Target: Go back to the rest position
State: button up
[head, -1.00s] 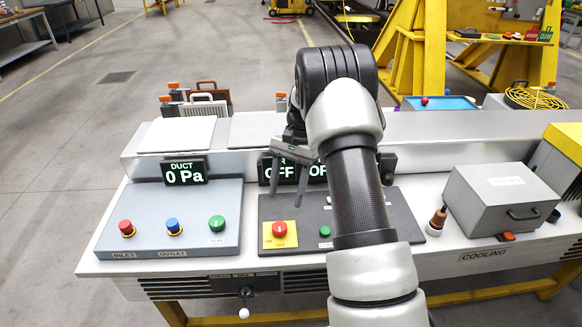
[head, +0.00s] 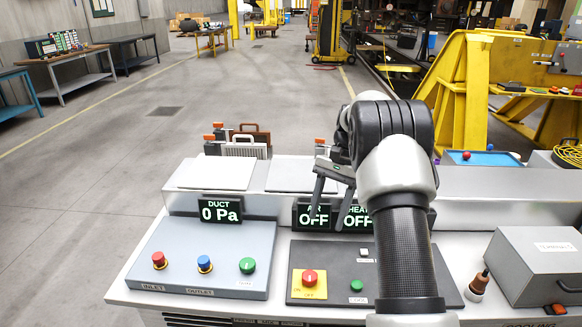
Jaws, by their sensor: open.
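My gripper (head: 334,210) hangs over the back of the control bench, in front of the AIR and HEAT displays. Its two fingers are apart with nothing between them. My arm rises from the lower right and hides part of the dark control panel (head: 298,257) and of the HEAT display (head: 358,219). The AIR display (head: 314,216) reads OFF and HEAT reads OFF. The DUCT display (head: 220,210) reads 0 Pa. The gripper is above the panel and appears clear of its red button (head: 309,278) and green button (head: 357,286).
A grey panel (head: 205,290) with red, blue and green knobs is at left. A grey box (head: 540,262) and a brown-tipped bottle (head: 479,284) stand at right. Cases with handles (head: 243,147) stand behind the bench. A yellow frame (head: 470,80) stands behind right.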

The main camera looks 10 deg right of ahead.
jog(key=s+a+r+n+t+h+p, duration=0.1)
jog(key=s+a+r+n+t, duration=0.1)
jog(key=s+r, duration=0.5)
jog(key=s+a+r+n+t+h+p, duration=0.1)
jog(key=s+a+r+n+t+p, duration=0.2)
jog(key=r, duration=0.9)
jog(key=s+a+r+n+t+p, duration=0.1)
jog(key=s+r+n, duration=0.1)
jog(key=s, duration=0.7)
jog(key=s+a+r+n+t+h+p, duration=0.1)
jog(key=s+n+t, duration=0.1)
jog(key=s, duration=0.8)
jog(key=shift+s+a+r+t, duration=0.2)
jog(key=shift+a+r+t, duration=0.1)
jog(key=shift+r, duration=0.1)
